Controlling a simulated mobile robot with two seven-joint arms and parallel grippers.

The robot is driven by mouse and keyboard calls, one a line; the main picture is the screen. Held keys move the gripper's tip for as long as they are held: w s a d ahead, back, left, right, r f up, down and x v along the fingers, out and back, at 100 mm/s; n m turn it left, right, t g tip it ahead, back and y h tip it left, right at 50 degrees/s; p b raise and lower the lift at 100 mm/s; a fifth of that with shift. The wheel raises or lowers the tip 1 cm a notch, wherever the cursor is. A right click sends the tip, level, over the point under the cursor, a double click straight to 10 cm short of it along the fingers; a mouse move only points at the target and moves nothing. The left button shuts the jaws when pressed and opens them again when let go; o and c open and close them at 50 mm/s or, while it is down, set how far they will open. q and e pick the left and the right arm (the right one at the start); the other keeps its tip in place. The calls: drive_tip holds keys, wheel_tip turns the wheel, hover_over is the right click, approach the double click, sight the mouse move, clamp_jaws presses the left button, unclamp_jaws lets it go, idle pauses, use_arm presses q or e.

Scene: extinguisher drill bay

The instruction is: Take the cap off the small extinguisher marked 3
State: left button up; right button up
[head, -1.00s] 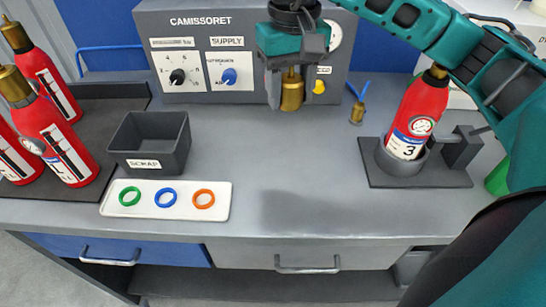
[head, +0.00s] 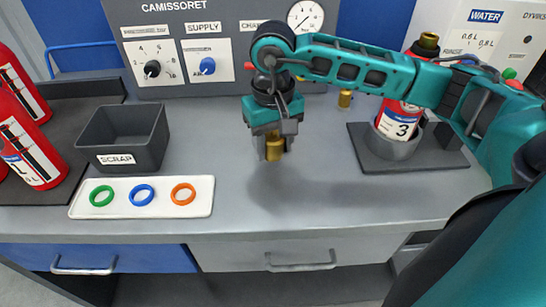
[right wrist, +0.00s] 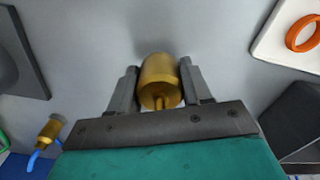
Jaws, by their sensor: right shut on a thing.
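The small red extinguisher marked 3 (head: 398,121) stands in a grey round holder (head: 392,148) at the right of the bench. My right arm crosses in front of its middle. A short brass neck (head: 428,42) shows at its top. My right gripper (head: 274,150) is well left of it, pointing down over the middle of the bench. It is shut on a brass cap (head: 274,152), which seems to hang above the bench top. In the right wrist view the cap (right wrist: 159,80) sits between the two fingers. My left gripper is not in view.
A grey scrap bin (head: 124,140) and a white tray (head: 142,211) with green, blue and orange rings stand left. Red extinguishers (head: 30,140) stand far left. A small brass fitting (head: 345,98) lies near the control panel (head: 215,45). The front middle of the bench is clear.

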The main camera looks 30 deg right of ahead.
sight(273, 165)
wheel_tip(273, 165, down, 2)
drive_tip(key=shift+f+b, duration=0.15)
drive_tip(key=shift+b, duration=0.25)
drive_tip(key=shift+f, duration=0.35)
drive_tip(key=shift+r, duration=0.1)
drive_tip(key=shift+f, duration=0.2)
drive_tip(key=o, duration=1.2)
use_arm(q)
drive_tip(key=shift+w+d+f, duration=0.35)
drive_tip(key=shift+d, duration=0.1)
use_arm(e)
drive_tip(key=shift+r, duration=0.1)
